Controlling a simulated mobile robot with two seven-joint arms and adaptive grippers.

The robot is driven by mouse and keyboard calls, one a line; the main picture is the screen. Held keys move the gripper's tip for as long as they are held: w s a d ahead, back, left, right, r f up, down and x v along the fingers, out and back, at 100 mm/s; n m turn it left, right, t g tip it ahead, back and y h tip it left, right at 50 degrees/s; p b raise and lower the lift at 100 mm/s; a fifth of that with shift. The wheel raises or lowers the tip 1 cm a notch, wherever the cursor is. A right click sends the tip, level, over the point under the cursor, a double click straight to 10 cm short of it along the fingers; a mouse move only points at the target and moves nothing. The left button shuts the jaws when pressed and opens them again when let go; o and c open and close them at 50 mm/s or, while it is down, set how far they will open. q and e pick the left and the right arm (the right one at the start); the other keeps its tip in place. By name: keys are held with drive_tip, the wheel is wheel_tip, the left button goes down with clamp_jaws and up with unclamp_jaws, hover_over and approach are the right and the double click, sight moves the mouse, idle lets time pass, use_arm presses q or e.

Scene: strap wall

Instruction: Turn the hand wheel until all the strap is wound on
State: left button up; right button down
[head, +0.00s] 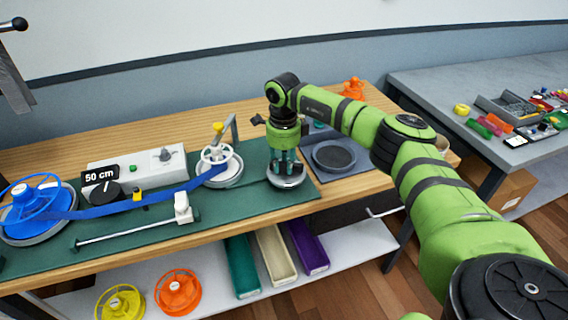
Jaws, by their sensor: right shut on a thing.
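A blue strap (125,205) runs from a blue spoked reel (38,200) at the left, across the green mat, to a white hand wheel (217,154) with a yellow knob on a round base. Some strap still lies around the blue reel. My right gripper (286,168) points down to the right of the hand wheel, apart from it. It is shut on a round grey piece (287,181) at the mat's right end; its fingers partly hide this piece. My left gripper is not in view.
A control box (160,165) with a "50 cm" sign stands behind the strap. A metal rod with a white block (183,207) lies in front. A dark tray with a round dish (335,156) is right of my gripper. Reels and bins fill the lower shelf.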

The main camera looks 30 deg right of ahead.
drive_tip(key=m, duration=0.4)
drive_tip(key=shift+w+d+r, duration=0.1)
drive_tip(key=shift+w, duration=0.1)
drive_tip(key=m, duration=0.3)
drive_tip(key=shift+w+d, duration=0.1)
drive_tip(key=m+p, duration=0.1)
drive_tip(key=m, duration=0.3)
drive_tip(key=shift+w+d, duration=0.1)
drive_tip(key=m+p, duration=0.1)
drive_tip(key=m, duration=0.2)
drive_tip(key=shift+d+r+m, duration=0.1)
drive_tip(key=shift+d+m, duration=0.05)
drive_tip(key=shift+m, duration=0.25)
drive_tip(key=m+p, duration=0.1)
drive_tip(key=m, duration=0.2)
drive_tip(key=shift+d+m, duration=0.15)
drive_tip(key=shift+m, duration=0.15)
drive_tip(key=m+p, duration=0.1)
drive_tip(key=m, duration=0.2)
drive_tip(key=shift+d+m+p, duration=0.1)
drive_tip(key=shift+m+p, duration=0.2)
drive_tip(key=shift+p, duration=0.1)
drive_tip(key=m+p, duration=0.2)
drive_tip(key=m, duration=0.2)
drive_tip(key=shift+d, duration=0.15)
drive_tip(key=shift+m+p, duration=0.65)
drive_tip(key=shift+m, duration=0.45)
